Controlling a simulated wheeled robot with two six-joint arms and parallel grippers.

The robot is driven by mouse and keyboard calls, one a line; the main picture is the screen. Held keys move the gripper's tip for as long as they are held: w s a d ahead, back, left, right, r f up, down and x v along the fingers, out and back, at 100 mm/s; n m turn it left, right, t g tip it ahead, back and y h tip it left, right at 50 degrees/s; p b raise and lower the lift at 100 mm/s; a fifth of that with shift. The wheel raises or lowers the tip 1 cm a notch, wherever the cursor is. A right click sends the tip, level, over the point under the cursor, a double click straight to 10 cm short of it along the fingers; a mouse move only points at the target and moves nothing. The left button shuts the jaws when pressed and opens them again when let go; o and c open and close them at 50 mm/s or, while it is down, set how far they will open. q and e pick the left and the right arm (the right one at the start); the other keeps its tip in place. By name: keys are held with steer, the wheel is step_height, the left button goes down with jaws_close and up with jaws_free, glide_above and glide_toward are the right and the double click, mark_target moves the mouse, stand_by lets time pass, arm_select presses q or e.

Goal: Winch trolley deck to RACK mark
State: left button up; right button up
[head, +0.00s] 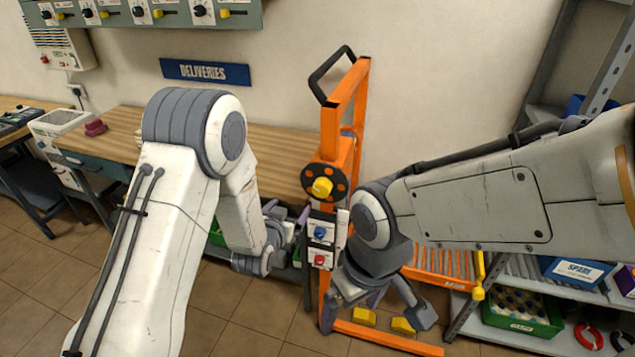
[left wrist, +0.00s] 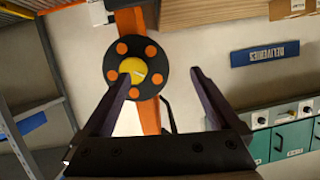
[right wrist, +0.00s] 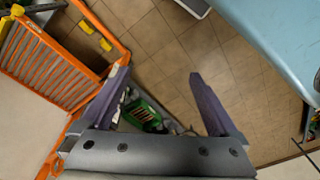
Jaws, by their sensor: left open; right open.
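The orange winch trolley (head: 332,130) stands upright in the middle of the head view. Its black winch disc (head: 310,181) has orange spots and a yellow knob (head: 322,187). The slatted orange deck (head: 440,262) is low on its right side, partly hidden by my right arm. My left gripper (left wrist: 165,80) is open; the disc and knob show beyond its fingers, the knob near the left finger, with nothing held. My right gripper (right wrist: 157,80) is open and empty, pointing down beside the mast; the deck (right wrist: 45,62) is at left in its view. I cannot make out a RACK mark.
Boxes with a blue knob (head: 320,232) and a red knob (head: 319,260) sit on the mast below the disc. A wooden bench (head: 270,150) runs behind. Shelves (head: 505,338) with a green crate (head: 520,312) stand right. Tiled floor is free at front left.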

mark_target(321, 193)
arm_select(q)
steer(key=d+f+m+t+h, duration=0.1)
steer(key=d+f+t+h, duration=0.15)
steer(key=d, duration=0.25)
steer(key=shift+t, duration=0.35)
steer(key=p+x, duration=0.1)
steer(key=x, duration=0.3)
steer(key=p+x, duration=0.1)
steer(key=x, duration=0.3)
steer(key=shift+r, duration=0.25)
steer(key=shift+w+d, duration=0.3)
steer(key=shift+w, duration=0.35)
arm_select(e)
steer(key=shift+n+g, duration=0.3)
steer(key=shift+n, duration=0.6)
steer(key=shift+s+a+r, duration=0.35)
steer(key=shift+s+r, duration=0.2)
steer(key=shift+s, duration=0.15)
steer(key=shift+s+a+r, duration=0.3)
steer(key=shift+s+r, duration=0.25)
steer(key=shift+s, duration=0.15)
steer(key=shift+s+a+r, duration=0.35)
steer(key=shift+s+r, duration=0.2)
steer(key=shift+s, duration=0.15)
arm_select(q)
steer(key=shift+c, duration=0.3)
